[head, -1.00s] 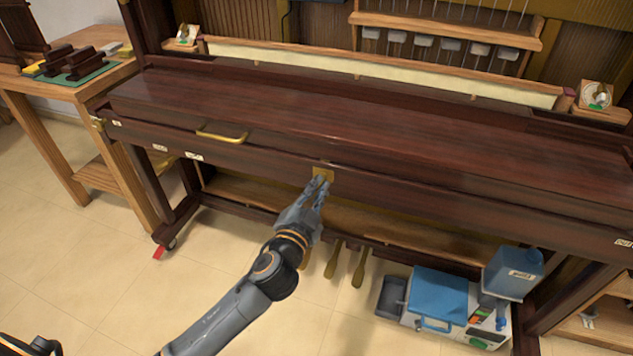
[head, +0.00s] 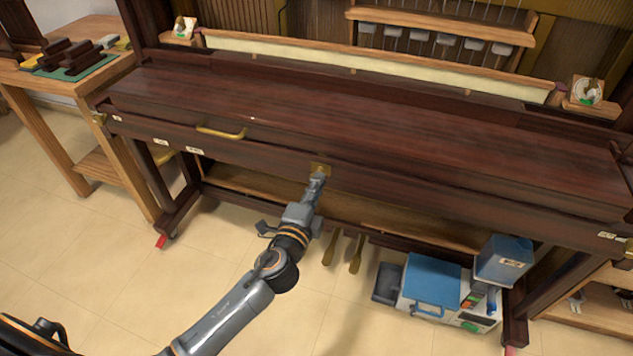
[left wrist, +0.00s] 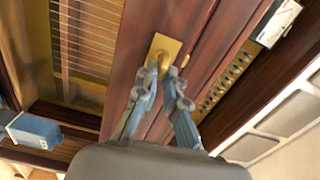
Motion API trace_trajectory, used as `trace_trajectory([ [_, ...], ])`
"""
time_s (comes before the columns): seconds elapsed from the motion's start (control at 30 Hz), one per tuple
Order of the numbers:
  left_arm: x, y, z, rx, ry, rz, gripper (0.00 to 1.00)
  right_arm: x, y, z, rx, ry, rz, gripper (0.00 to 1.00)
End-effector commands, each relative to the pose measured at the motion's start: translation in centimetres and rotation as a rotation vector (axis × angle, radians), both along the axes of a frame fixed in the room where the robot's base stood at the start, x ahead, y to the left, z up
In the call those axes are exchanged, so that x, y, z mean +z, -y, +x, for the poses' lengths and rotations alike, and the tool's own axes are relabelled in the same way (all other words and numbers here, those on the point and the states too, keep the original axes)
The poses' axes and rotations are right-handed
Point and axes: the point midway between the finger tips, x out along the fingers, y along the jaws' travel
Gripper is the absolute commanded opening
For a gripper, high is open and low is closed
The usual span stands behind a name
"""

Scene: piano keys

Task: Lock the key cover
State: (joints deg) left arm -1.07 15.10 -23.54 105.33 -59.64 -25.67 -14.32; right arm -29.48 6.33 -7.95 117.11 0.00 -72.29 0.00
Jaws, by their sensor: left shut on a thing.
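The dark brown key cover (head: 345,125) lies closed across the piano. A brass lock plate (head: 319,169) sits on its front edge near the middle; it also shows in the left wrist view (left wrist: 162,51). My left gripper (head: 318,180) is at the plate, its fingers seen edge-on. In the left wrist view its fingertips (left wrist: 166,72) are close together, shut on a small brass lock piece (left wrist: 185,60) at the plate. The fingers partly hide that piece, so its turn cannot be read. My right gripper is not in view.
A brass handle (head: 221,132) is on the cover front, left of the lock. Pedals (head: 356,255) are below. A blue-topped box (head: 431,284) and blue container (head: 503,261) stand at lower right. A wooden side table (head: 75,88) is at left. The floor in front is clear.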

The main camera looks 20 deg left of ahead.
Motion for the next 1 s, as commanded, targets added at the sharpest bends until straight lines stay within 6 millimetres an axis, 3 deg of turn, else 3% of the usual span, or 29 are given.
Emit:
trace_trajectory([
  [0.73,-0.2,0.1,0.0,-0.002,0.002,0.091,0.0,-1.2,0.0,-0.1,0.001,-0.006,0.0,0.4],
  [0.8,-0.2,0.1,0.0,-0.002,0.002,0.091,0.19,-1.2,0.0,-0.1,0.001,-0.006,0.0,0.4],
  [0.87,-0.2,0.1,0.0,-0.002,0.002,0.091,0.32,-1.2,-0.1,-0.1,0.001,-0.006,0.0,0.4],
  [1.0,-0.1,0.1,0.0,-0.001,0.002,0.09,0.32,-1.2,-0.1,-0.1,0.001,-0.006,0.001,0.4],
])
